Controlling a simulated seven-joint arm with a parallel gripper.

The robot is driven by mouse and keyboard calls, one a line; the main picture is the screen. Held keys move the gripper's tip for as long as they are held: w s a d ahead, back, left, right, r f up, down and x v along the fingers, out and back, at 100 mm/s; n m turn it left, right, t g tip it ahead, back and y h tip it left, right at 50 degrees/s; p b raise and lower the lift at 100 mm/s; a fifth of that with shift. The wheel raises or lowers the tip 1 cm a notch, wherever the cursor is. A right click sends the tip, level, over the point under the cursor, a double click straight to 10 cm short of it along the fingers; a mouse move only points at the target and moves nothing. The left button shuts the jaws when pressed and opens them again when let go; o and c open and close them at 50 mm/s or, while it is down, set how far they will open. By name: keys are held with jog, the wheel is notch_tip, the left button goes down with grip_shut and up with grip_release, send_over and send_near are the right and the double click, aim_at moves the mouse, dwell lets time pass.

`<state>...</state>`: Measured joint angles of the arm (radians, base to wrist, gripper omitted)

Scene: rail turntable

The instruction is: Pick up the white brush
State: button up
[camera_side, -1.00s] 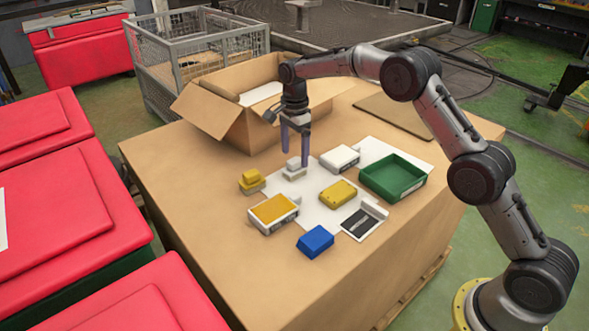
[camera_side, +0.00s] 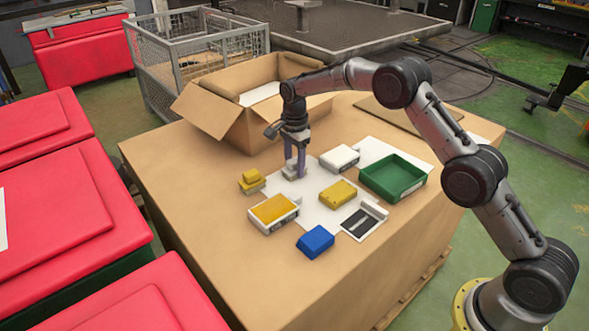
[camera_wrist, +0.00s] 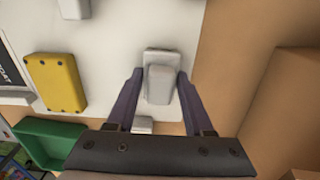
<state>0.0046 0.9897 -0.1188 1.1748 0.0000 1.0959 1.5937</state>
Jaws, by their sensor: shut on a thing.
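The white brush (camera_wrist: 158,80) is a small pale block with a raised grip on top. In the wrist view it sits between my two purple fingers, which press against its sides. In the side view the brush (camera_side: 290,171) is partly hidden by the fingers and rests at the far left part of the white sheets on the table. My gripper (camera_side: 295,172) points straight down and is shut on the brush; it also shows in the wrist view (camera_wrist: 158,84).
A yellow brush (camera_side: 251,181) stands close at left. An open cardboard box (camera_side: 240,130) is behind. A white case (camera_side: 340,157), yellow case (camera_side: 338,194), green tray (camera_side: 370,189), orange-topped box (camera_side: 273,212), blue block (camera_side: 315,241) and black-and-white item (camera_side: 364,220) lie around.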

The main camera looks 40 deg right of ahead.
aim_at(295, 160)
grip_shut()
jog(key=shift+r, duration=0.1)
jog(key=shift+r, duration=0.5)
notch_tip(295, 160, up, 2)
jog(key=shift+r, duration=0.2)
jog(key=s+r, duration=0.9)
jog(key=s, duration=0.5)
jog(key=shift+r, duration=0.25)
